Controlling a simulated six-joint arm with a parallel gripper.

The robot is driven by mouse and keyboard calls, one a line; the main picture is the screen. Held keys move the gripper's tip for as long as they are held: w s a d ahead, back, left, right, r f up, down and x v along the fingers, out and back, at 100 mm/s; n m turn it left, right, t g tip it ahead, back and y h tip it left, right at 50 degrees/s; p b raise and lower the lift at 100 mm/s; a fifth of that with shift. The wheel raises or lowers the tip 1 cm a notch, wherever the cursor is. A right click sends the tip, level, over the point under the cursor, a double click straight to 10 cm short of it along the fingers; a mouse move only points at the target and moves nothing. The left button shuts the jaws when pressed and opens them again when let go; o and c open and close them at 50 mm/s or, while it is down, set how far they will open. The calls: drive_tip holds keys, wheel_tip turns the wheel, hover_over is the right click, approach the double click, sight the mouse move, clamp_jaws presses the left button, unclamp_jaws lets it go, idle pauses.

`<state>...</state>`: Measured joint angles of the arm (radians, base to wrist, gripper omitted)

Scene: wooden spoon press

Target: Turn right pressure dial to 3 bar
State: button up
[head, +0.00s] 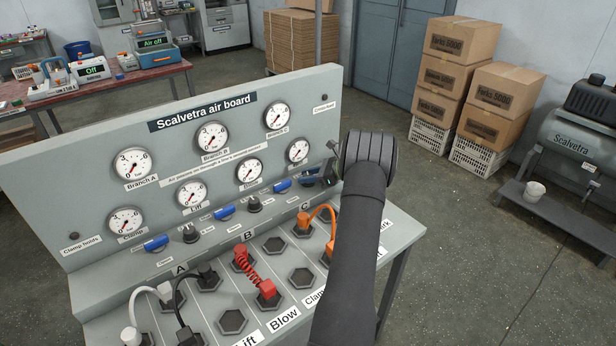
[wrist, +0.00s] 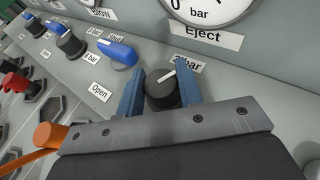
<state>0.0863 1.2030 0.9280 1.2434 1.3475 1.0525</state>
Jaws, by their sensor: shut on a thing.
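The right pressure dial (wrist: 161,92) is a black round knob with a white pointer line, on the grey sloped panel below the Eject gauge (wrist: 212,8). Its pointer aims up and slightly right, toward a bar label (wrist: 191,66) whose number is partly covered by a finger. My gripper (wrist: 159,78) is shut on the dial, one blue finger on each side. In the head view my gripper (head: 318,176) is at the board's right end, and my arm hides much of the area. The dial is not clear there. The Eject gauge (head: 298,151) shows partly, its reading too small to tell.
A blue lever (wrist: 118,52) sits just left of the dial, with another black dial (wrist: 70,45) beyond. An orange plug (wrist: 50,136) with its hose is close at lower left. More gauges (head: 132,163) line the board (head: 60,190). Open floor (head: 480,240) lies to the right.

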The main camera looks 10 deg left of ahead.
sight(308, 175)
drive_tip(key=n+g, duration=0.5)
drive_tip(key=shift+g+h, duration=0.4)
drive_tip(key=shift+n+g, duration=0.4)
drive_tip(key=shift+g, duration=0.1)
drive_tip(key=o, duration=1)
drive_tip(key=shift+c, duration=0.2)
drive_tip(key=shift+r, duration=0.15)
drive_tip(key=shift+r, duration=0.4)
wheel_tip(308, 175, up, 3)
drive_tip(key=shift+f, duration=0.1)
drive_tip(key=s+d+r, duration=0.4)
drive_tip(key=d+r, duration=0.3)
drive_tip(key=d, duration=0.4)
drive_tip(key=shift+s, duration=0.15)
